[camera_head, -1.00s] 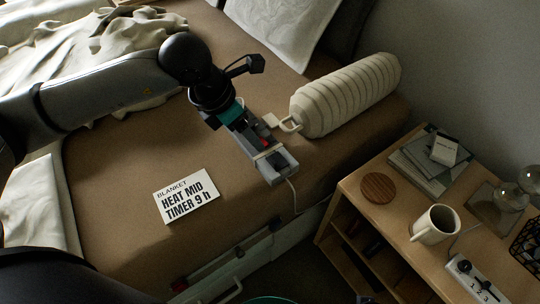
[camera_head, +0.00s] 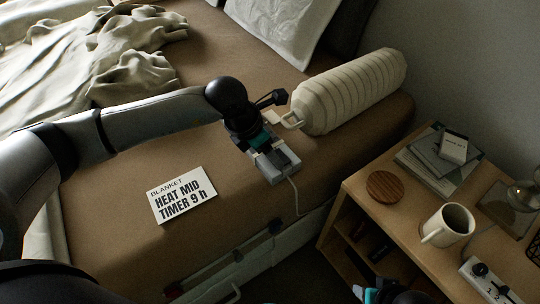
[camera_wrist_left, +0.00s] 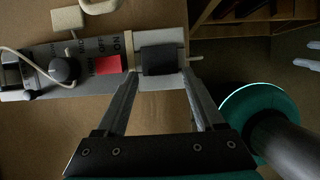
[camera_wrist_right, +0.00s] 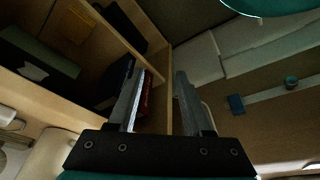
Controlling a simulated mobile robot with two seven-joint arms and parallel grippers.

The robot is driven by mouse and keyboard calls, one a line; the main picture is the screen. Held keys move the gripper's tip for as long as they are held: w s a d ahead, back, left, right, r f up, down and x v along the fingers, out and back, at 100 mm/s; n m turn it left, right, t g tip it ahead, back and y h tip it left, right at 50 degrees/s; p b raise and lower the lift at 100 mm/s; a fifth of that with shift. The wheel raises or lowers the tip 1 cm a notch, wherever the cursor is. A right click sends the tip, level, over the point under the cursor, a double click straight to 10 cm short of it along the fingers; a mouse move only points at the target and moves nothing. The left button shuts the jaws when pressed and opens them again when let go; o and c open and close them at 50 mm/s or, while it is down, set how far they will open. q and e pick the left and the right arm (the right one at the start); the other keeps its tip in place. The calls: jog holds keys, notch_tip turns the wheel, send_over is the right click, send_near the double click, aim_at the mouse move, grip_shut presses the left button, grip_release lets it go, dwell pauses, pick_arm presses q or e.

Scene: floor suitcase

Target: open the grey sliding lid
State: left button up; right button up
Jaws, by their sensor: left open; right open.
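The controller (camera_head: 285,173) lies near the bed's edge. In the left wrist view its strip (camera_wrist_left: 47,54) carries a black knob (camera_wrist_left: 64,69), a red switch (camera_wrist_left: 108,65) marked ON and OFF, and a dark grey ribbed block (camera_wrist_left: 158,60) at the right end, which looks like the sliding lid. My left gripper (camera_wrist_left: 162,80) is open, with its fingertips on either side of this block. I cannot tell whether they touch it. In the head view my left gripper hides much of the controller. My right gripper (camera_wrist_right: 157,75) is open and empty, close to the nightstand.
A card (camera_head: 183,196) reads heat mid, timer 9 h. A ribbed bolster (camera_head: 350,90) lies behind the controller. The nightstand (camera_head: 345,205) at right holds a mug (camera_head: 447,226), a coaster (camera_head: 384,187), books (camera_head: 430,165) and a power strip (camera_head: 487,282). A cord runs from the controller.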

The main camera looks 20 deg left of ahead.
pick_arm(q)
jog(key=shift+w+d+f, duration=0.15)
jog(key=shift+w+f, duration=0.05)
jog(key=shift+f, duration=0.35)
grip_shut()
dwell(0.4)
dwell(0.8)
